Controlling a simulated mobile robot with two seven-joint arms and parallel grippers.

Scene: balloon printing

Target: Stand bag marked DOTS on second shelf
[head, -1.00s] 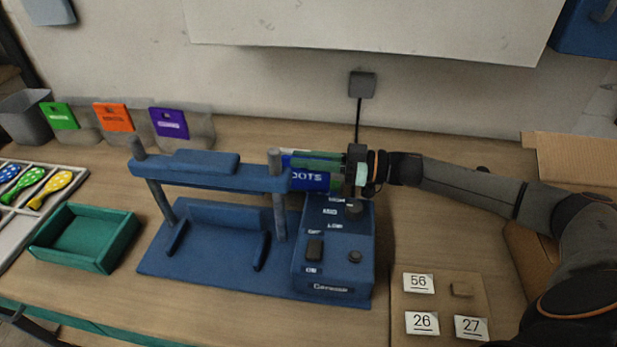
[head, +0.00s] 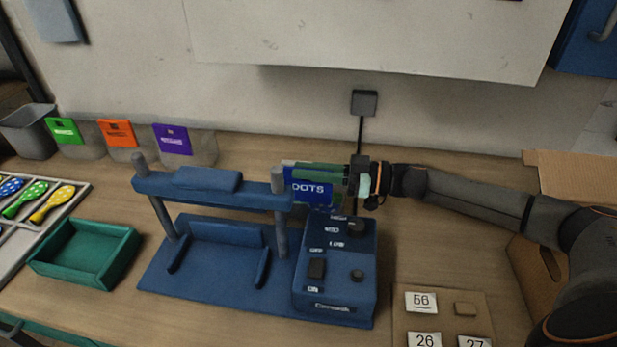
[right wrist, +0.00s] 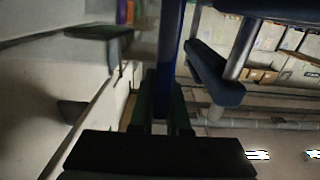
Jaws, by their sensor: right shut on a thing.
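The bag marked DOTS (head: 312,191) has a blue face with white lettering. It is in the air behind the blue press's right post in the head view. My right gripper (head: 352,180) is shut on the bag's right end. In the right wrist view the bag shows as a narrow blue strip (right wrist: 170,45), seen edge-on between the dark fingers (right wrist: 160,112). My left gripper is not in view. I cannot identify the second shelf in these frames.
The blue press (head: 255,240) stands on the table below the bag. A green tray (head: 85,252), a rack of balloons (head: 30,205) and several colour-tagged bins (head: 118,145) are at the left. A card with numbers (head: 440,312) lies front right, near a cardboard box (head: 560,165).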

